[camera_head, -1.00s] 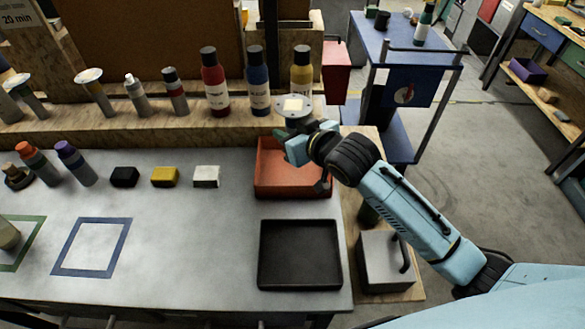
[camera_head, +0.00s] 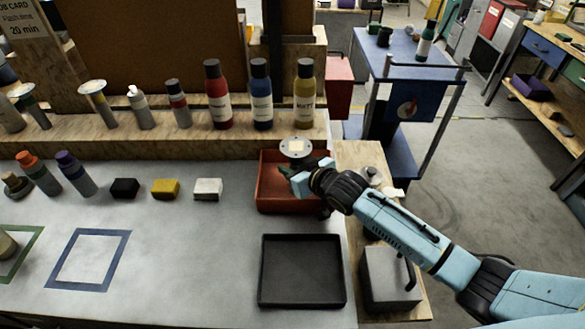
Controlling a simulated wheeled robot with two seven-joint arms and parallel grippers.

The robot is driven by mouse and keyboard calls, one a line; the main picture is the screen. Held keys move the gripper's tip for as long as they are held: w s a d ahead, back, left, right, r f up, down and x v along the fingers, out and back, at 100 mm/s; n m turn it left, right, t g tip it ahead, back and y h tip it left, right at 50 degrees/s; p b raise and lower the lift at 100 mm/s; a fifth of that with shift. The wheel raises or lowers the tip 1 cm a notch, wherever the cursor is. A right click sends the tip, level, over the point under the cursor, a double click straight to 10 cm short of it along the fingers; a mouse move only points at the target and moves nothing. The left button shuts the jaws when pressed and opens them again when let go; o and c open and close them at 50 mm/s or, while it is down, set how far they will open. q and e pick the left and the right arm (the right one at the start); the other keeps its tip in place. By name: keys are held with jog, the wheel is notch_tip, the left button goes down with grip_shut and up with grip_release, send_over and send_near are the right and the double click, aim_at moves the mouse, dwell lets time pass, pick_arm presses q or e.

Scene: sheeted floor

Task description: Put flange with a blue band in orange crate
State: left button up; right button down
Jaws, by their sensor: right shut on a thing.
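My left gripper is not in view.
A black tray (camera_head: 301,271) lies in front of the crate. Black (camera_head: 124,188), yellow (camera_head: 165,189) and white (camera_head: 207,189) blocks sit to its left. Bottles, including a red one (camera_head: 218,95), stand on the wooden ledge behind. A metal box (camera_head: 390,275) is at the right.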

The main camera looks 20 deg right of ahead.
jog(key=shift+f, duration=0.1)
jog(key=c, duration=1.1)
grip_release()
jog(key=shift+s+r, duration=0.15)
jog(key=shift+r, duration=0.05)
jog(key=p+v, duration=0.2)
jog(key=v, duration=0.9)
jog(key=shift+s+d, duration=0.2)
jog(key=shift+s, duration=0.1)
jog(key=shift+r, duration=0.1)
